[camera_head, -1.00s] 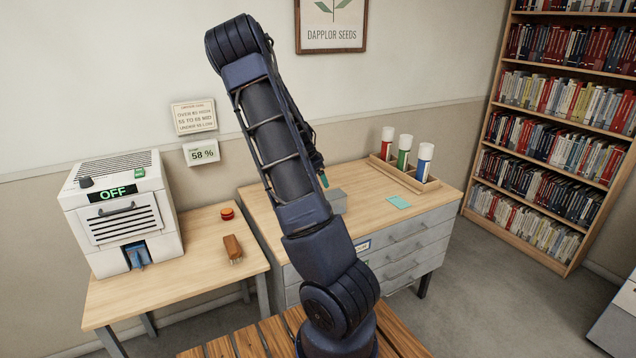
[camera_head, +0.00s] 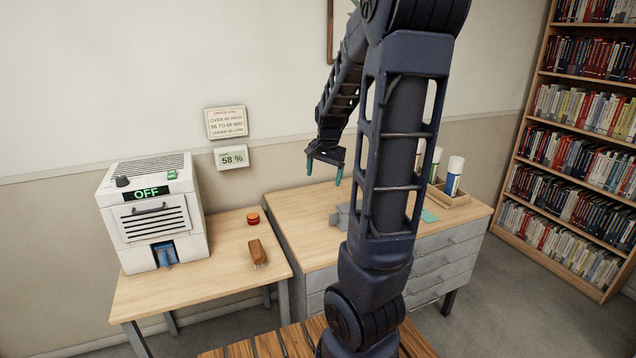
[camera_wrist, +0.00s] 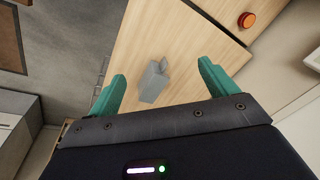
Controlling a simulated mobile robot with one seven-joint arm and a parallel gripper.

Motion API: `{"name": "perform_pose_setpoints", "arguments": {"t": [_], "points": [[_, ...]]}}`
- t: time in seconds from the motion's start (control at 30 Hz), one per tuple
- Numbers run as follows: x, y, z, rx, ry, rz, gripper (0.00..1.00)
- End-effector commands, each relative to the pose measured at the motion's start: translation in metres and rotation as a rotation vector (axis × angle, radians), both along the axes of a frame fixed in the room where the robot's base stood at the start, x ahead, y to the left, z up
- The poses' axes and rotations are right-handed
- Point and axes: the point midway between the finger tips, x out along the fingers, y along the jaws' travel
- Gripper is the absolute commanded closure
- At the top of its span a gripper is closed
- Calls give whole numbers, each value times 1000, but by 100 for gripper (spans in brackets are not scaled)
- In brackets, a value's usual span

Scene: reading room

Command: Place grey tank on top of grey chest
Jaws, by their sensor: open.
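The grey tank (camera_head: 341,216), a small block-like vessel, rests on the wooden top of the grey chest (camera_head: 436,262) of drawers. My arm partly hides it in the head view. The wrist view shows the tank (camera_wrist: 153,86) whole, with a raised, narrower part at one end, on the bare chest top (camera_wrist: 190,30). My gripper (camera_head: 324,174) is open and empty above the chest, higher than the tank and apart from it. In the wrist view its teal fingers (camera_wrist: 162,74) are spread wide, with the tank seen beyond them.
A rack (camera_head: 462,208) of capped tubes and a teal card (camera_head: 429,216) are on the chest's right side. The left table (camera_head: 205,291) holds a white machine (camera_head: 187,222) reading OFF, a brush (camera_head: 257,251) and a red round object (camera_head: 253,218). The chest top's left part is clear.

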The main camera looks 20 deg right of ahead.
Motion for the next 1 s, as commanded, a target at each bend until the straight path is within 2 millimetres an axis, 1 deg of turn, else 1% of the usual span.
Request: {"name": "perform_pose_setpoints", "arguments": {"t": [0.03, 0.2, 0.37, 0.5, 0.63, 0.8, 0.9, 1.0], "points": [[-11, 7, 10, 3, -18, 43, 15], [-47, 31, 37, -5, -64, 202, 15], [-83, 53, 58, -33, -107, 349, 15], [-116, 70, 72, -74, -142, 475, 15], [-148, 84, 81, -125, -170, 588, 15], [-184, 99, 86, -197, -193, 715, 15], [-198, 105, 87, -231, -201, 765, 15], [-207, 109, 87, -253, -203, 797, 15]]}}
